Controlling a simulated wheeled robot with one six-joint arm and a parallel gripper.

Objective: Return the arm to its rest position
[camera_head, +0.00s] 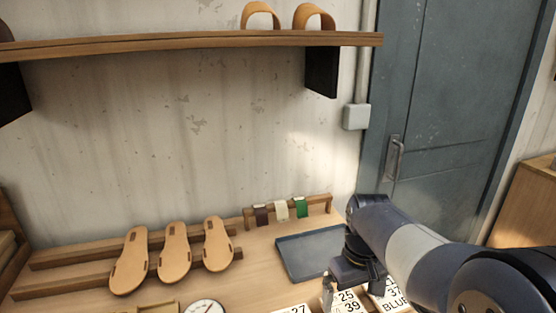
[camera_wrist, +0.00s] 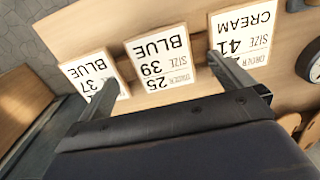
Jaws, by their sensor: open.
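My gripper (camera_head: 336,290) hangs over the front of the workbench, with my arm reaching in from the lower right. In the wrist view my gripper (camera_wrist: 166,88) shows two fingers spread wide apart with nothing between them. Beyond the fingers are order cards: a blue size 37 card (camera_wrist: 88,72), a blue size 39 card (camera_wrist: 160,60) and a cream size 41 card (camera_wrist: 243,38). The left finger overlaps the size 37 card and the right finger tip is beside the cream card. Whether the fingers touch anything is unclear.
Several sandal soles (camera_head: 174,252) lean on wooden rails at the left. A dark tray (camera_head: 312,253) lies left of my arm. A small rack (camera_head: 290,208) holds brown, cream and green pieces. A shelf (camera_head: 180,42) hangs above; a round dial (camera_head: 205,307) sits in front.

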